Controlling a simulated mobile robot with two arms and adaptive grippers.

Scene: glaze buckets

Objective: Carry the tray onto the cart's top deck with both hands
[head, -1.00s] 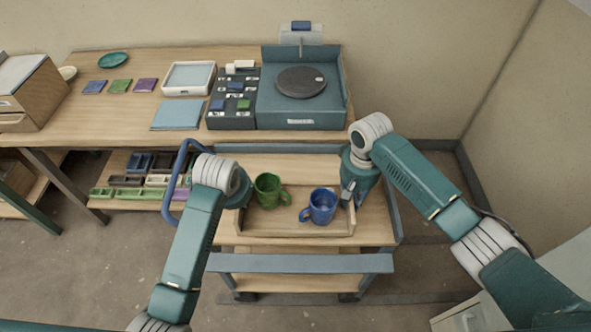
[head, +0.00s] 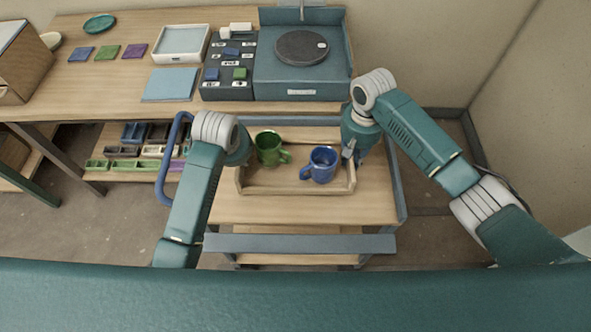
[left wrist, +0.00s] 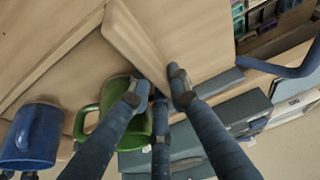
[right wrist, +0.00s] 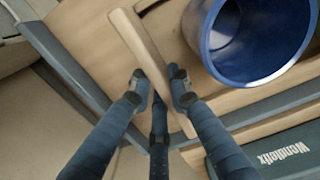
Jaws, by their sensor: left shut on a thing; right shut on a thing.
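The wooden tray (head: 297,190) is over the cart's top deck (head: 290,211), in the head view. I cannot tell whether it touches the deck. A green mug (head: 269,152) and a blue mug (head: 322,164) stand upright in it. My left gripper (left wrist: 160,86) is shut on the tray's left wall, beside the green mug; its fingertips are hard to see in the head view. My right gripper (head: 349,157) is shut on the tray's right wall, beside the blue mug. The right wrist view shows this wall (right wrist: 138,40) between its fingers.
The cart has a blue handle (head: 168,170) at its left and a grey front rail (head: 300,243). Behind it stands a workbench (head: 115,75) with a teal wheel unit (head: 300,80), a dark block board and a white tray. A wall closes the right side.

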